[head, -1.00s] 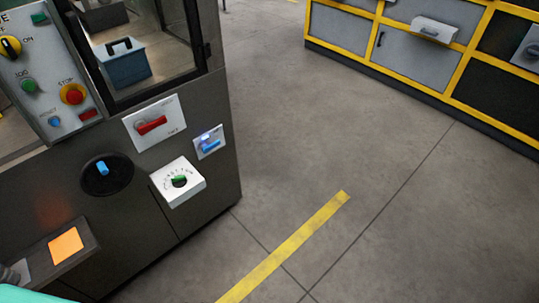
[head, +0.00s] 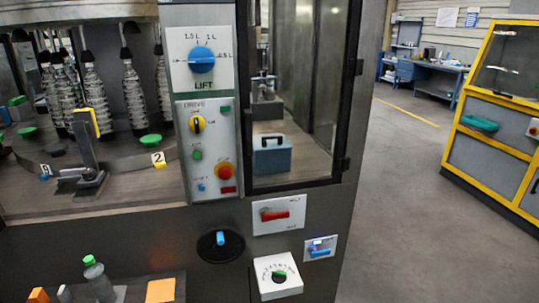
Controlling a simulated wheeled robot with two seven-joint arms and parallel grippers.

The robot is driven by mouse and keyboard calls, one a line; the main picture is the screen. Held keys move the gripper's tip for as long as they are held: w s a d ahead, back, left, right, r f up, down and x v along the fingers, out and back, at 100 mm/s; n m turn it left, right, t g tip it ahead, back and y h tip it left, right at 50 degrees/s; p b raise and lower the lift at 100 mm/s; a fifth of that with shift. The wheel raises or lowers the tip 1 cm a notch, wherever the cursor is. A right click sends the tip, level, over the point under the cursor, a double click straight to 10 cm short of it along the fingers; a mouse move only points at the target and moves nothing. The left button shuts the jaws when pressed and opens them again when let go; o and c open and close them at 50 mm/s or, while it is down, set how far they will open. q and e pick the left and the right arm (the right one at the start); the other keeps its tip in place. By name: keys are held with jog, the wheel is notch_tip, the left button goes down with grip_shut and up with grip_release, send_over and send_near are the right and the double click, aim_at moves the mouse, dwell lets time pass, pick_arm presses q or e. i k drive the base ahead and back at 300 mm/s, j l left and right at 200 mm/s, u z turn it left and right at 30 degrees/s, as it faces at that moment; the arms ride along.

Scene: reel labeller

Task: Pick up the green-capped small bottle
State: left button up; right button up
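A small clear bottle with a green cap (head: 97,279) stands upright at the lower left of the head view, in front of the machine's dark lower panel. Its base is near the bottom edge of the picture. Neither of my grippers shows in the head view.
An orange square pad (head: 160,290) lies right of the bottle, and small orange and white pieces stand left of it. The machine's control panel (head: 210,150) rises behind, with knobs and a white dial box (head: 275,290) protruding. Open floor (head: 400,200) lies to the right.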

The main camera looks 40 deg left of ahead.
aim_at(100, 285)
jog(key=u, duration=2.45)
